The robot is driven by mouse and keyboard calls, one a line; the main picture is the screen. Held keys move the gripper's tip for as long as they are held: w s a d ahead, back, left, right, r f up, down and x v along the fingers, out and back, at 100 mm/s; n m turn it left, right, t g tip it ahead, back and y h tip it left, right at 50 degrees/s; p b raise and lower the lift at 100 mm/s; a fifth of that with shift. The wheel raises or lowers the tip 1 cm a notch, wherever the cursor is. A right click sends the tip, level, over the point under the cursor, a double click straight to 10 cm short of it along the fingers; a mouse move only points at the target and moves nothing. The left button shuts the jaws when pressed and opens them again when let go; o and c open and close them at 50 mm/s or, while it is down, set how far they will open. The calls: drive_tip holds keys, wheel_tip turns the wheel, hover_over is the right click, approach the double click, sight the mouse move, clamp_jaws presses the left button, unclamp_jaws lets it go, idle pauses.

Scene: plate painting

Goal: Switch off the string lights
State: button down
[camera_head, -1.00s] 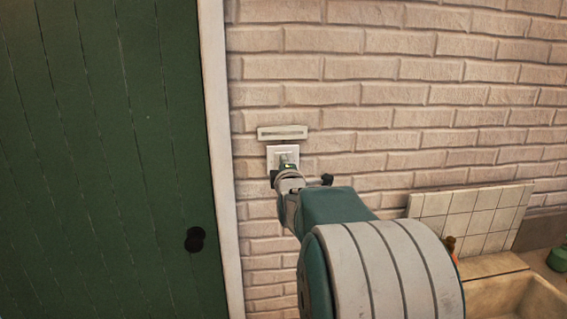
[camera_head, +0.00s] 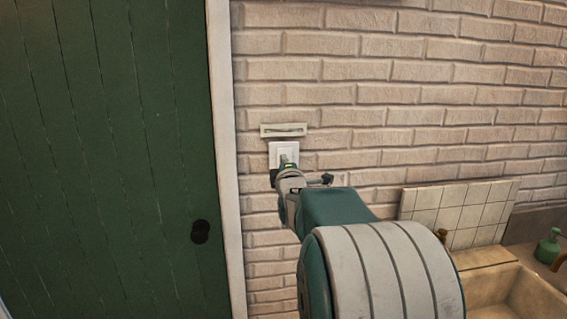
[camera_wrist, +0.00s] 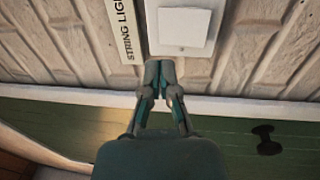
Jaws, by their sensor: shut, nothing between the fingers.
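The white wall switch (camera_head: 283,149) is on the brick wall just right of the green door's frame. A label plate (camera_head: 284,130) is mounted right above it. In the wrist view the switch (camera_wrist: 182,27) is at the top, beside the label (camera_wrist: 127,28), which reads "STRING LIG" before it is cut off. My gripper (camera_wrist: 160,64) is shut and empty, its fingertips at the switch's lower edge in that view. In the head view my gripper (camera_head: 287,168) covers the lower part of the switch. I cannot tell whether the tips touch it. The string lights are not in view.
A green door (camera_head: 110,160) with a dark knob (camera_head: 201,232) stands at the left. At lower right are a sink (camera_head: 505,290), a tiled splashback (camera_head: 460,211) and a green bottle (camera_head: 548,246). The wall around the switch is bare.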

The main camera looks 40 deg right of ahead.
drive_tip(key=shift+s+d+r+v, duration=0.5)
drive_tip(key=shift+d+v, duration=0.15)
drive_tip(key=shift+v, duration=3.5)
drive_tip(key=s+a+f+m+g+y, duration=0.2)
drive_tip(key=s+a+f+m+y, duration=0.15)
drive_tip(key=a, duration=0.55)
drive_tip(key=s+a+f+m+g+y, duration=0.2)
drive_tip(key=a+f+m+g+y, duration=0.15)
drive_tip(key=a, duration=0.55)
drive_tip(key=s+a+f+m+g+y, duration=0.1)
drive_tip(key=s+a+f+m+g, duration=0.1)
drive_tip(key=s+a+f, duration=0.2)
drive_tip(key=s+a+f+m+g+y, duration=0.2)
drive_tip(key=s+a, duration=0.4)
drive_tip(key=s, duration=0.3)
wheel_tip(320, 180, down, 3)
drive_tip(key=shift+s+a+r+m+g, duration=0.25)
drive_tip(key=shift+s+m+g, duration=0.15)
drive_tip(key=shift+g, duration=0.35)
